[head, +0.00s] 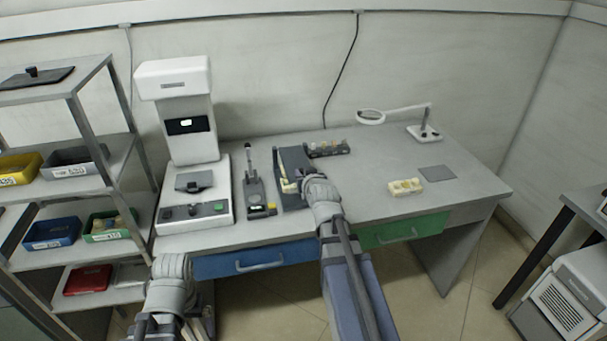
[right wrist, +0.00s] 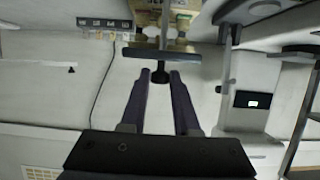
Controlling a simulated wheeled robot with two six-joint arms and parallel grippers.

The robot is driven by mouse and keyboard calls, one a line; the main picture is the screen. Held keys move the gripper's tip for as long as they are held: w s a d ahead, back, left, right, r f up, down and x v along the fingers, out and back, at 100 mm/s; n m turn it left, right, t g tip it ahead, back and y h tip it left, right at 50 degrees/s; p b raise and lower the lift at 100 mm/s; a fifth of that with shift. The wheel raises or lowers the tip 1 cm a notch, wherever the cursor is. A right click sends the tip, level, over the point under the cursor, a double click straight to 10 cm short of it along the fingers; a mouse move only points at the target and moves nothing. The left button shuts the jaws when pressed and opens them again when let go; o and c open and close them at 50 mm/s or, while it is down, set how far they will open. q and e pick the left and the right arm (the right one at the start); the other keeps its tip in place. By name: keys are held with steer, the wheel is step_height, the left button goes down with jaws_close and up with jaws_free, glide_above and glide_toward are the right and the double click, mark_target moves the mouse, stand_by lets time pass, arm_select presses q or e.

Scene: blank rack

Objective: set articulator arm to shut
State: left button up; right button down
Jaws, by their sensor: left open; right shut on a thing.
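The articulator (head: 292,160) stands on the grey desk, a dark frame with cream and yellow parts, partly hidden behind my right gripper. Its dark crossbar arm (right wrist: 161,53) with a black knob (right wrist: 160,76) shows in the right wrist view. My right gripper (head: 297,186) is at the articulator's front. In the right wrist view its two fingers (right wrist: 160,78) are shut on the knob, one on each side. The exact angle of the arm is hard to tell. My left gripper (head: 200,325) is open and low at the front left, below the desk edge, away from the articulator.
Left of the articulator are a small device with an upright lever (head: 256,193) and a white machine (head: 190,150). A dark rack (head: 328,149) is behind it. Shelves (head: 80,190) stand left.

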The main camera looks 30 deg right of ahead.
arm_select(q)
steer(key=shift+s+a+f+b, duration=0.1)
steer(key=shift+s+f+b, duration=0.05)
steer(key=shift+f+b, duration=0.4)
steer(key=shift+s+f+b, duration=0.1)
steer(key=shift+f+b, duration=0.2)
steer(key=shift+f, duration=0.4)
arm_select(e)
steer(key=shift+s+a+f, duration=0.1)
steer(key=shift+s+f, duration=0.1)
steer(key=shift+f, duration=0.45)
steer(key=shift+s+f, duration=0.15)
steer(key=shift+f, duration=0.45)
steer(key=c, duration=0.7)
jaws_free()
